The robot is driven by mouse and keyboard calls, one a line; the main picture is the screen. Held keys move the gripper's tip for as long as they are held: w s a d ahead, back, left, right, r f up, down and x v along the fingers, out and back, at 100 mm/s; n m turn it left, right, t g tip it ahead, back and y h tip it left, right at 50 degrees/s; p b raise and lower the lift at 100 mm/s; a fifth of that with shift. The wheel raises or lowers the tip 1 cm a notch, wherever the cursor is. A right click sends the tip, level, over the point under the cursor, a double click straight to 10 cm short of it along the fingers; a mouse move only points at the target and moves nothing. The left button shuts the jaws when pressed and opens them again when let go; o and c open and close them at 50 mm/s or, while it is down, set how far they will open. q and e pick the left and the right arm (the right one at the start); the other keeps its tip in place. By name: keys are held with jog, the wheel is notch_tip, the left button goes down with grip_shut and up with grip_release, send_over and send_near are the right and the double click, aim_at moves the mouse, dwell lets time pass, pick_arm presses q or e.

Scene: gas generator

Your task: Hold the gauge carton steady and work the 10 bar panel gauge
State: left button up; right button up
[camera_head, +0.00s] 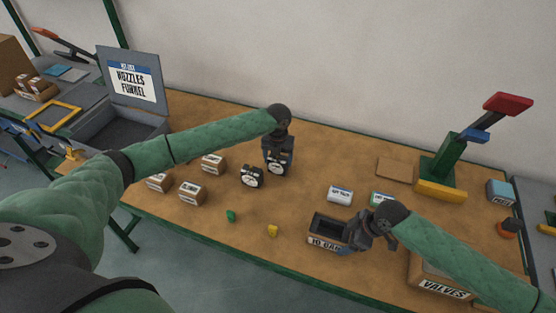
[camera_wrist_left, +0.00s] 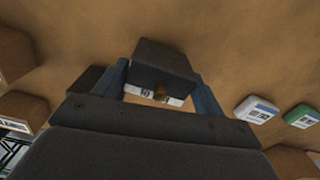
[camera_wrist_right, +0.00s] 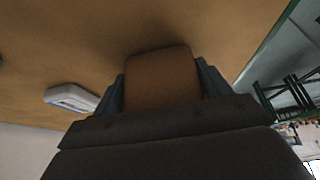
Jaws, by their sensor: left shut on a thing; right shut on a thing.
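My left gripper (camera_head: 279,147) is shut on a dark panel gauge (camera_head: 277,167) with a white face, near the middle of the table; its dial is too small to read. In the left wrist view the gauge (camera_wrist_left: 162,62) sits between the fingers, with a brass-coloured stem. My right gripper (camera_head: 361,238) is shut on the gauge carton (camera_head: 322,242), an open box marked "10 BAR" near the table's front edge. The carton's brown wall (camera_wrist_right: 163,80) fills the space between the fingers in the right wrist view. The carton's visible inside looks dark and empty.
A second gauge (camera_head: 252,177) stands just left of the held one. Small cartons (camera_head: 192,191) lie further left. A green piece (camera_head: 231,216) and a yellow piece (camera_head: 272,231) lie in front. A "VALVES" box (camera_head: 441,286) and a green press (camera_head: 442,167) stand right.

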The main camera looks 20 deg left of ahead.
pick_arm(q)
jog(key=shift+f, duration=0.4)
jog(key=shift+f, duration=0.1)
jog(key=o, duration=1.1)
